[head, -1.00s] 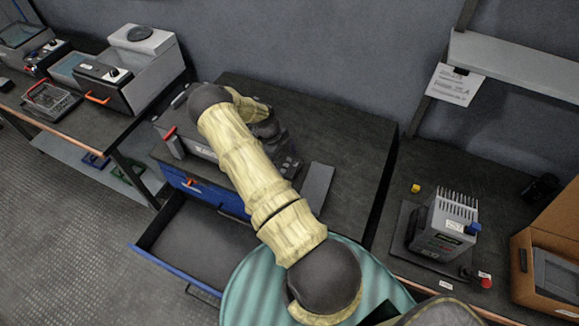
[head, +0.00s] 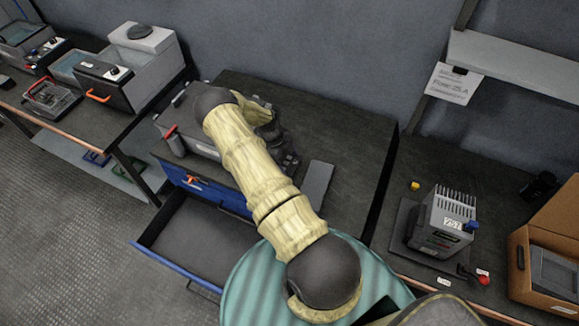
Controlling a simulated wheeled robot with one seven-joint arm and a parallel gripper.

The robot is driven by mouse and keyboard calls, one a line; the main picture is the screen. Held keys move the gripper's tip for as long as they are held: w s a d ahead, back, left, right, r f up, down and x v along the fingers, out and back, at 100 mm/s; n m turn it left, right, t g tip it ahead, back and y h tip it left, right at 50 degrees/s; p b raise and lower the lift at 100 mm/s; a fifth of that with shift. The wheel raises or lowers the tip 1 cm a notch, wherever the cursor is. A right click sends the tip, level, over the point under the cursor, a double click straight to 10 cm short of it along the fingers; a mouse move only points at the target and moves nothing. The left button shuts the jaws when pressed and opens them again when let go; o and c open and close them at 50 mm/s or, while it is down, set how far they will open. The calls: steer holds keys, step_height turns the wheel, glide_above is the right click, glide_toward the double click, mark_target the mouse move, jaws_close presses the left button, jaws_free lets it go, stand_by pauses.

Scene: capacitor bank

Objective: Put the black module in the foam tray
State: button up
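My arm reaches across the middle bench, and my gripper (head: 284,158) is at its far end, low over the bench beside a grey case (head: 203,146). The forearm and dark wrist cover most of it, so I cannot see its fingers clearly or whether they hold anything. I cannot pick out the black module for certain; dark parts by the wrist blend together. No foam tray is clearly recognisable. An open drawer (head: 167,223) with a dark, empty-looking floor stands out below the bench, partly behind my arm.
A flat dark slab (head: 317,184) lies on the bench right of the gripper. A finned grey unit (head: 441,228), a yellow block (head: 415,186) and a cardboard box (head: 519,262) are on the right bench. Instruments (head: 108,82) fill the left bench. The middle bench's back right is clear.

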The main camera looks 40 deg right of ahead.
mark_target(288, 164)
steer(key=shift+c, duration=0.5)
step_height(288, 164, up, 10)
steer(key=b, duration=0.3)
steer(key=shift+r, duration=0.1)
stand_by(0.3)
